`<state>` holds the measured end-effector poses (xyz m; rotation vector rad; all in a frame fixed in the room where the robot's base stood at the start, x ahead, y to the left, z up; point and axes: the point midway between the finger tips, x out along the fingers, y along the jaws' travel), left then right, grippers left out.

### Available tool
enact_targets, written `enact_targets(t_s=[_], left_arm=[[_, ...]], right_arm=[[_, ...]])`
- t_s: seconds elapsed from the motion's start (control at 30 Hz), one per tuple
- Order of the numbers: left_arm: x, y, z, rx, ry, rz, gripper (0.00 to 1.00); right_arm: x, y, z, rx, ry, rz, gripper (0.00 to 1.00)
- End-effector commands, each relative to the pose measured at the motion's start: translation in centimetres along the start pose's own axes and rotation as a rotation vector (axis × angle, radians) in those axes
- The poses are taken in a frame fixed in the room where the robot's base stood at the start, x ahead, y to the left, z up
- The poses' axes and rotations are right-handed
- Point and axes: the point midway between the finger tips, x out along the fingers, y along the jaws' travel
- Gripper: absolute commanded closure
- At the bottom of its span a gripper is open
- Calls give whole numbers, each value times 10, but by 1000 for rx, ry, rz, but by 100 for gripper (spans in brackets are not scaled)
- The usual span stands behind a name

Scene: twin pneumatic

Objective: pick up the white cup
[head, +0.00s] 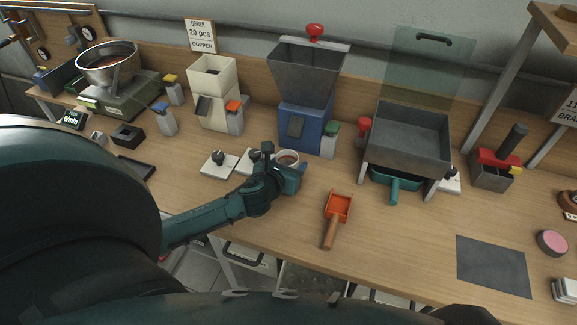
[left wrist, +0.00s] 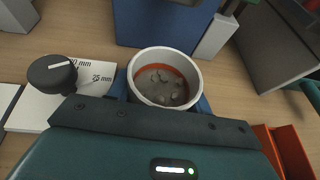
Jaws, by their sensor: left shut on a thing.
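The white cup (head: 288,158) stands upright at the middle of the bench, in front of the blue hopper machine. In the left wrist view the cup (left wrist: 165,78) shows a white rim, a reddish-orange inside and grey lumps at its bottom. My left gripper (head: 289,172) is shut on the cup, its body covering the cup's near side. A blue finger edge (left wrist: 205,103) shows beside the cup in the left wrist view. Whether the cup's base touches the bench is hidden. My right gripper is not in view.
A white plate with a black knob (left wrist: 60,78) lies close left of the cup. Behind stand the blue hopper machine (head: 305,90) and a cream machine (head: 212,90). An orange scoop (head: 337,208) lies to the right. The front bench near a grey mat (head: 493,266) is mostly clear.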

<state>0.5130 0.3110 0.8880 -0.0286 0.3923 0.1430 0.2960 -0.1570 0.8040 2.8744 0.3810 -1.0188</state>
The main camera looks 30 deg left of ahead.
Motion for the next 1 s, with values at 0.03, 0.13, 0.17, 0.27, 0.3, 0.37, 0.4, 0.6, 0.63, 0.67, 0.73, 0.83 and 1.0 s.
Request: enact_targets(t_s=[0.03, 0.13, 0.17, 0.27, 0.3, 0.37, 0.4, 0.6, 0.63, 0.67, 0.73, 0.83, 1.0], left_arm=[[0, 0, 2, 1, -2, 0, 76], [-2, 0, 7, 1, -4, 0, 76], [-3, 1, 10, 2, -5, 0, 76], [-8, 0, 23, 5, -7, -2, 76], [-11, 0, 30, 4, -6, -2, 76], [-16, 0, 43, 3, -8, -2, 76], [-20, 0, 51, 4, -7, -2, 76], [-38, 0, 95, 3, -8, -2, 76], [-41, 0, 101, 5, -7, -2, 76], [-44, 0, 108, 3, -8, -2, 76], [-50, 0, 123, 4, -7, -2, 76], [-57, 0, 141, 3, -7, -1, 76], [-66, 0, 160, 1, -4, -1, 76]], right_arm=[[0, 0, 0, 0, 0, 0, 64], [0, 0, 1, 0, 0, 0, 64], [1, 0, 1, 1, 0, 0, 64], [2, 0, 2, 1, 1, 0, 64], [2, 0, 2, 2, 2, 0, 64], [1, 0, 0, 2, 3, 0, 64], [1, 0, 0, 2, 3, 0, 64], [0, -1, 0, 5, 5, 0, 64], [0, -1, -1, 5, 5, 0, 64], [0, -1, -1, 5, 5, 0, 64], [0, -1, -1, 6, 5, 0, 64], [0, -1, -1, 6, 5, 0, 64], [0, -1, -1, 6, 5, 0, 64]])
